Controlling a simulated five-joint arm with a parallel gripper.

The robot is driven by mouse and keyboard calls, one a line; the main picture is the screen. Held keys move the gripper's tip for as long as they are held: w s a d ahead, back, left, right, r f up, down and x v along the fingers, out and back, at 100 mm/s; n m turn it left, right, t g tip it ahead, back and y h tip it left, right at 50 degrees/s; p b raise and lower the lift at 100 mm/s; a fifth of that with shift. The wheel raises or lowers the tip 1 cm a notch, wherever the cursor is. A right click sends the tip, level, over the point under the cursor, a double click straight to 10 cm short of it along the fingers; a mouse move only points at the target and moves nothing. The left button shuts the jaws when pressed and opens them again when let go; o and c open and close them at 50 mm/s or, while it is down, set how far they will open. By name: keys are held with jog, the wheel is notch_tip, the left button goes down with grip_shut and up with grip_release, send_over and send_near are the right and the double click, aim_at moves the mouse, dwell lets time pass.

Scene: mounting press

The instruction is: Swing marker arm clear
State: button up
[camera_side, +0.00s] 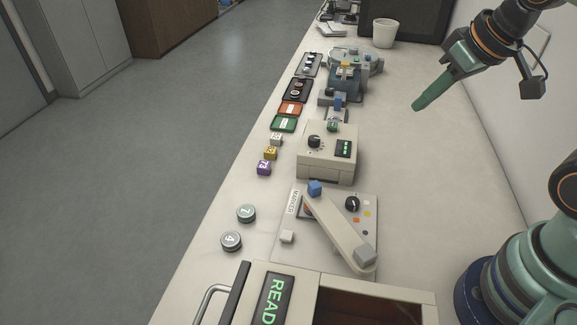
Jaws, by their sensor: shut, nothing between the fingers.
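The marker unit is a flat light panel (284,251) with the word MARKER along its left edge, in the lower middle of the side view. Its beige marker arm (336,228) lies diagonally across the panel. A blue block (315,188) sits at its upper left end and a grey block (365,254) at its lower right end. The arm hides part of the panel, including most of a dark-framed square. My gripper (416,107) is at the upper right, above the bench, its green fingers shut and empty. It is well apart from the marker arm.
A beige box with a dial and green display (327,157) stands just behind the marker. An open-topped case with a READ display (270,298) stands in front. Two round numbered pucks (246,213) and small coloured cubes (264,168) lie left. The bench's right side is mostly clear.

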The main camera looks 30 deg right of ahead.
jog(key=o, duration=0.9)
jog(key=shift+w+a, duration=0.2)
jog(key=shift+a, duration=0.05)
jog(key=shift+c, duration=0.2)
jog(key=m+g, duration=0.1)
jog(key=g, duration=0.5)
send_over(315, 184)
notch_tip(315, 184, down, 6)
notch_tip(315, 184, down, 12)
jog(key=shift+r, duration=0.15)
grip_shut()
jog(key=shift+r, duration=0.1)
